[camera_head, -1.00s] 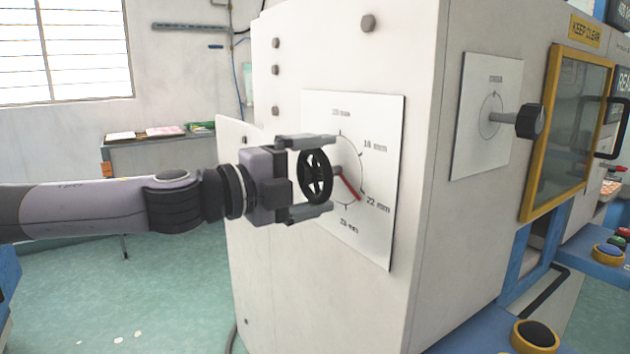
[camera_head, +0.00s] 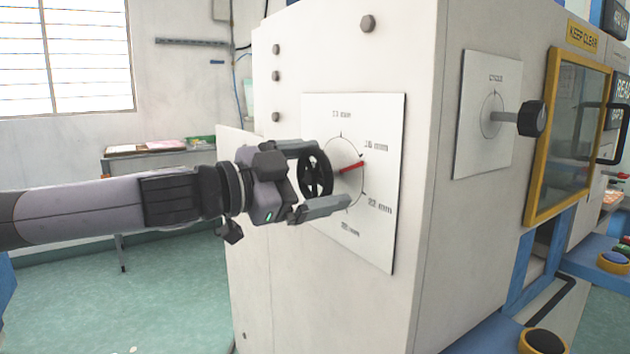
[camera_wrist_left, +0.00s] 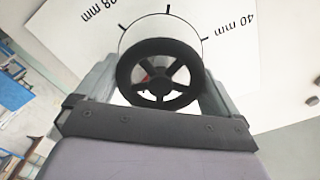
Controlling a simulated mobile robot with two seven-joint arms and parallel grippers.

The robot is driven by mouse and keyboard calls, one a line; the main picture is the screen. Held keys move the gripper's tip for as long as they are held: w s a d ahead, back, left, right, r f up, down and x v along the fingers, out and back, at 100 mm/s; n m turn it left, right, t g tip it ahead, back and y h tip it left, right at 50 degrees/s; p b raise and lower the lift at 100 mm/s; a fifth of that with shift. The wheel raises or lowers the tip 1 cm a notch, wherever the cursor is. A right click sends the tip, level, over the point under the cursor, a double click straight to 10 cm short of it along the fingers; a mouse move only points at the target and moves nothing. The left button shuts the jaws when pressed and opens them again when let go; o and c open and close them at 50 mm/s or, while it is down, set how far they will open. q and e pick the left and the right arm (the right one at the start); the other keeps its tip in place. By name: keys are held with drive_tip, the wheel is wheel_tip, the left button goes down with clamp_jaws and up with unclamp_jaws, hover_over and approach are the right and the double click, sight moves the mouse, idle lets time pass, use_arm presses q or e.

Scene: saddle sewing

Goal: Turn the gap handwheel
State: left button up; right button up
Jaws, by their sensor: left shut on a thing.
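The black spoked handwheel (camera_head: 315,174) stands out from a white dial plate (camera_head: 372,235) on the side of the machine. Its red pointer (camera_head: 352,167) points right and slightly up, close to the 18 mm mark. My left gripper (camera_head: 318,178) is shut on the handwheel, one finger above and one below its rim, and the wrist is rolled. The left wrist view shows the handwheel (camera_wrist_left: 160,74) between the two fingers, with a bit of red behind its spokes and a 40 mm label on the plate. My right gripper is in neither view.
A second plate with a black knob (camera_head: 532,119) is on the adjoining machine face, beside a yellow-framed window (camera_head: 580,135). A table with papers (camera_head: 160,148) stands behind my arm. The green floor at the left is clear.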

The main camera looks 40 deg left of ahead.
use_arm(q)
drive_tip(key=shift+n, duration=1)
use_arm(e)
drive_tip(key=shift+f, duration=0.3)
use_arm(q)
drive_tip(key=o, duration=0.7)
drive_tip(key=shift+r, duration=0.1)
drive_tip(key=shift+c, duration=0.2)
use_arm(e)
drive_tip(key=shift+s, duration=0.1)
